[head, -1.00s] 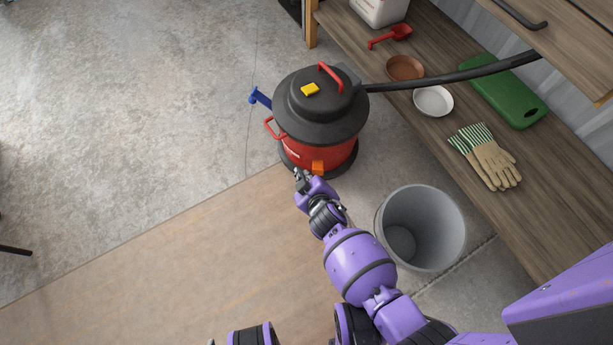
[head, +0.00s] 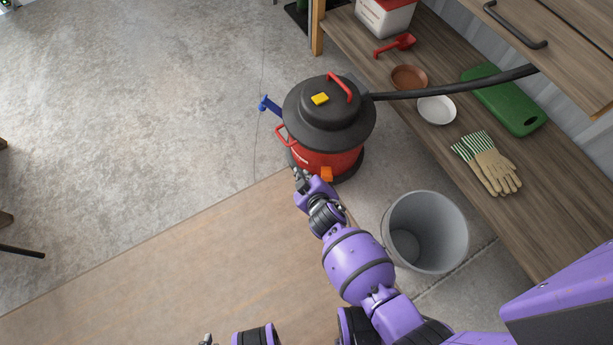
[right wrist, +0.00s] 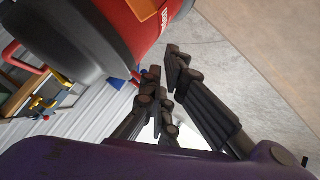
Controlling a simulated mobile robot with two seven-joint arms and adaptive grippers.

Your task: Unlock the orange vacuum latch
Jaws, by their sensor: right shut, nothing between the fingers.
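The vacuum (head: 322,155) is a red canister with a black lid, standing upright on the floor; it also shows in the right wrist view (right wrist: 112,30). Its orange latch (head: 327,174) is low on the side facing me, and an orange part (right wrist: 142,8) shows at the top of the right wrist view. My right gripper (head: 299,176) is shut and empty, just left of the latch in the head view. In the right wrist view its fingers (right wrist: 164,72) are beside the red body, apart from the orange part. A grey tip, likely my left gripper (head: 207,340), barely shows at the bottom edge.
A grey bin (head: 428,230) stands right of my right arm. A wooden shelf (head: 440,150) along the right holds gloves (head: 488,165), bowls and a green board (head: 505,100). A black hose (head: 455,87) runs from the vacuum over the shelf.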

